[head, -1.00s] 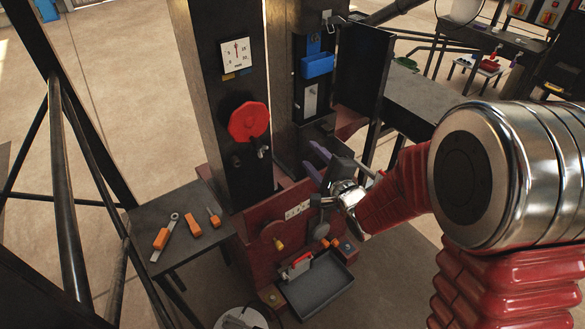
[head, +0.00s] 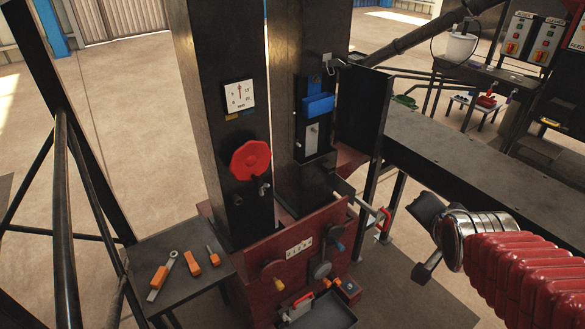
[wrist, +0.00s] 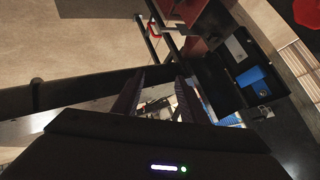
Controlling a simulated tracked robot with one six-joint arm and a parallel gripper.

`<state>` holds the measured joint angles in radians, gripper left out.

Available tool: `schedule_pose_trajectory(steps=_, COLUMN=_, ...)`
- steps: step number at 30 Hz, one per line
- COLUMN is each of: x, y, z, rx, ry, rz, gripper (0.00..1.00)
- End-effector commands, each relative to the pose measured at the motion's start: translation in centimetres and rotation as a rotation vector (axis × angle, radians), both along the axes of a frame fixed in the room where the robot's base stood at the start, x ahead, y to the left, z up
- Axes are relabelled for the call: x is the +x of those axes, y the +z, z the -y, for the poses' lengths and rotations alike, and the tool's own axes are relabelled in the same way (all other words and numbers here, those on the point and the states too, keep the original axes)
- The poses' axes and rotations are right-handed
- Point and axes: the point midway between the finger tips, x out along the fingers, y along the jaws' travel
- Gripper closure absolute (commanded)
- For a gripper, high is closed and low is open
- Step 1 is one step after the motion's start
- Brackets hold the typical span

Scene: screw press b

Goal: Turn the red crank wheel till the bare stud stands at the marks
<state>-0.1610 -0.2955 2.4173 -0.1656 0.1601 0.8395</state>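The red crank wheel (head: 250,160) is on the front of the left dark column, below a white dial (head: 239,95). A small metallic part (head: 263,187) juts out at its lower right; I cannot tell whether this is the bare stud. The marks are too small to make out. In the wrist view, part of a red wheel (wrist: 308,12) shows at the top right corner. My gripper (wrist: 157,88) is open and empty, its two dark fingers apart. In the head view its dark body (head: 426,208) is well right of the wheel, touching nothing there; its fingers are hidden.
A blue box (head: 318,105) hangs on the right column. A dark panel (head: 362,122) and a red-handled bar (head: 384,220) stand between wheel and gripper. A red base cabinet (head: 240,262) carries knobs. A side table (head: 205,287) holds orange-handled tools. A long bench (head: 450,150) runs behind.

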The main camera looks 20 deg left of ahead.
Motion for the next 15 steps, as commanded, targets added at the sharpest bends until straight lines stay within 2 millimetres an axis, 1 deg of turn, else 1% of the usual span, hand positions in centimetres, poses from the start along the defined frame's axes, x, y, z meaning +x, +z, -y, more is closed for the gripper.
schedule_pose_trajectory(steps=1, x=-1.2, y=0.5, z=1.1, rx=-0.043, ry=0.011, rz=-0.015, gripper=0.61)
schedule_pose_trajectory(steps=5, x=-4.7, y=1.0, z=3.3, rx=-0.153, ry=0.062, rz=-0.08, gripper=0.61)
schedule_pose_trajectory(steps=6, x=-5.9, y=1.1, z=3.8, rx=-0.184, ry=0.082, rz=-0.102, gripper=0.61)
schedule_pose_trajectory(steps=8, x=-7.6, y=1.3, z=4.6, rx=-0.228, ry=0.113, rz=-0.133, gripper=0.61)
schedule_pose_trajectory(steps=12, x=-11.9, y=1.4, z=6.0, rx=-0.318, ry=0.199, rz=-0.208, gripper=0.61)
schedule_pose_trajectory(steps=15, x=-14.9, y=1.5, z=6.6, rx=-0.368, ry=0.268, rz=-0.258, gripper=0.61)
